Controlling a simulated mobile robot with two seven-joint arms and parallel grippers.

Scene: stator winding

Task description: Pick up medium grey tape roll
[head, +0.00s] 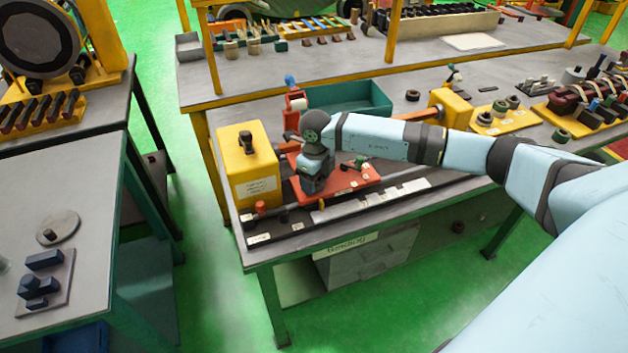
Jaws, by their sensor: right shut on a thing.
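My right gripper (312,186) points down over the orange-red plate (370,175) on the middle bench. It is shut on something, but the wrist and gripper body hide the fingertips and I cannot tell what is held. I cannot tell which roll, if any, is the medium grey tape roll. My left gripper is out of view.
A yellow box machine (249,165) stands just left of the gripper. A teal tray (345,98) is behind it, and another yellow block (449,110) stands to the right. A slotted rail (370,199) runs along the front. A dark ring (412,95) lies on bare bench.

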